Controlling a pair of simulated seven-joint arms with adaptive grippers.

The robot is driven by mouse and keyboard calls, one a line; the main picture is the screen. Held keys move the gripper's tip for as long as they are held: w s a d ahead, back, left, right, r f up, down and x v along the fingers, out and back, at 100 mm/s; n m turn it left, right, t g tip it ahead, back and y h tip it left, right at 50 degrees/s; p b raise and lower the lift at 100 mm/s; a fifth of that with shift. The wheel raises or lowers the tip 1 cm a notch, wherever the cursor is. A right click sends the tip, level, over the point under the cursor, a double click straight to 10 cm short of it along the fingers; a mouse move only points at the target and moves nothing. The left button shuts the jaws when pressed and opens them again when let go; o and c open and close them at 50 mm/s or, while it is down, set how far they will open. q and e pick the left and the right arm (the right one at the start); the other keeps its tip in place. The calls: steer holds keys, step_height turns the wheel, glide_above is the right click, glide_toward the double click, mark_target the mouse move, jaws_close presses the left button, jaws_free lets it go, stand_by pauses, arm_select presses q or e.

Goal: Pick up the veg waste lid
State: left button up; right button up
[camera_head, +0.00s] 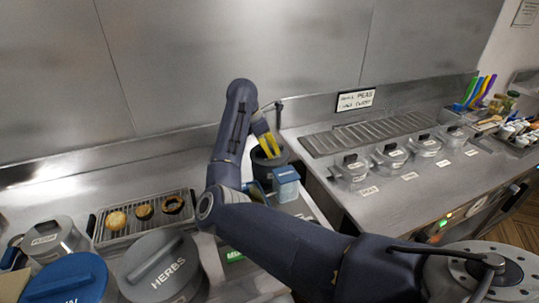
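No lid in view carries a label that I can read as veg waste. My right gripper (268,146), with yellow fingers, points down at the mouth of a dark grey round container (279,160) at the back middle. The fingertips overlap its opening, and I cannot tell whether they touch or hold anything there. A large grey lid marked HERBS (160,267) lies at the front left, beside a blue lid (67,281) whose lettering is partly cut off. A green label (235,256) shows partly behind my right arm. My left gripper is out of view.
A light blue box (286,184) stands just in front of the dark container. A rack (122,232) with browned round pieces sits at the left. Several lidded pans (391,157) and a grate (365,133) are on the right counter. A sign (356,100) stands behind.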

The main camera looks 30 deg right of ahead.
jaws_close()
steer(key=shift+r, duration=0.1)
